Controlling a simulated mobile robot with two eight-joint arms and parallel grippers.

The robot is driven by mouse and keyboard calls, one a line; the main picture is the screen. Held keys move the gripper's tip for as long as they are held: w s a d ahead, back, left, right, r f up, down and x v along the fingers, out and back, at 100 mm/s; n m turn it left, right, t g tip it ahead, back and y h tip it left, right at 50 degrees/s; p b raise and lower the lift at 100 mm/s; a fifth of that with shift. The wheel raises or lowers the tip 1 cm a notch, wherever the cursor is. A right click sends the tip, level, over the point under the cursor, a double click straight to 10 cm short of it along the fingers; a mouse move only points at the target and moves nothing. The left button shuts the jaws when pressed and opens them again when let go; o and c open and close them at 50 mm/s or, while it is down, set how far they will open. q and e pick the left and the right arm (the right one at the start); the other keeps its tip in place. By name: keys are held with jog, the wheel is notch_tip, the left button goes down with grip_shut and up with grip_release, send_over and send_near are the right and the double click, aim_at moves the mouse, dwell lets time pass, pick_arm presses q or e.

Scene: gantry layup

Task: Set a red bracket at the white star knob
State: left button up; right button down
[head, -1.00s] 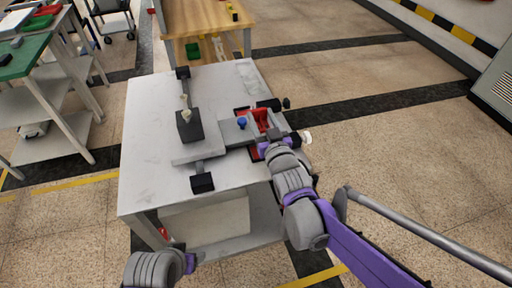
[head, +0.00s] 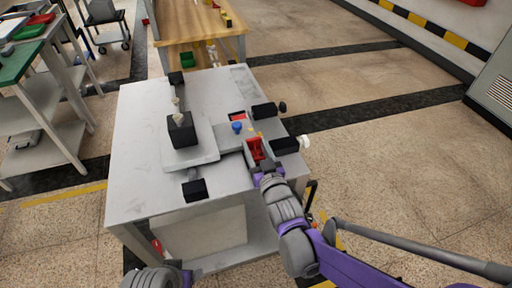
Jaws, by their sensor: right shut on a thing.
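A red bracket (head: 255,149) is at the right side of the fixture, left of the black clamp block (head: 284,146) that carries the white star knob (head: 304,142). My right gripper (head: 261,166) is shut on the bracket from its near side. The fingers and the bracket's lower part are partly hidden, so I cannot tell whether it touches the surface below. A grey fixture plate (head: 205,150) with a blue knob (head: 237,127) lies to the left. My left gripper is not visible; only part of my left arm shows at the bottom edge.
The fixture stands on a grey table (head: 140,150). A second black clamp (head: 264,110) with a dark knob (head: 282,107) is behind the bracket, near another red patch (head: 237,115). A black block (head: 182,130) rises on the left. A wooden table (head: 190,22) stands behind.

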jog(key=shift+f, duration=0.1)
jog(key=c, duration=0.5)
grip_release()
jog(key=shift+f, duration=0.1)
jog(key=shift+r, duration=0.3)
jog(key=p+v, duration=0.1)
jog(key=v, duration=1.1)
jog(key=shift+s+f, duration=0.1)
